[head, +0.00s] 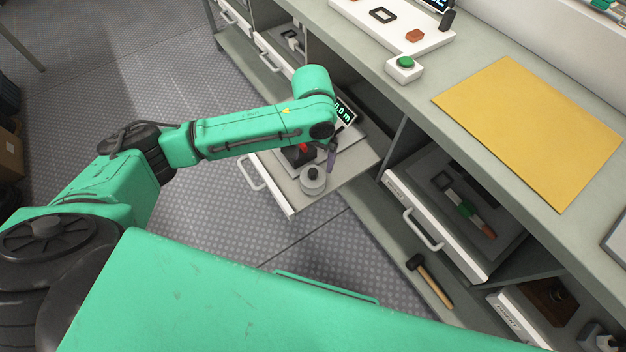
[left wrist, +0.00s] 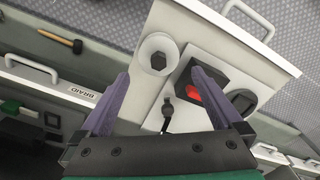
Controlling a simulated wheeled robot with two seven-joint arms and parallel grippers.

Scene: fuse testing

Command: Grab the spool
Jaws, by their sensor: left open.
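The spool (head: 313,182), pale grey and round with a small knob or hub on top, sits at the near corner of an open drawer (head: 345,181). In the left wrist view the spool (left wrist: 151,59) shows as a whitish disc with a dark centre. My left gripper (head: 331,158) hangs over the drawer, just beyond the spool in the head view. In the left wrist view its two purple fingers (left wrist: 159,71) are spread apart with nothing between them, and the spool lies just ahead of their tips. My right gripper is not in view.
A black device with a red part (left wrist: 209,84) stands beside the spool in the drawer, close to one finger. A display (head: 345,111) is behind it. Another open drawer (head: 459,235) is at right, a hammer (head: 428,279) below. The worktop holds a yellow mat (head: 530,125) and green button (head: 404,63).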

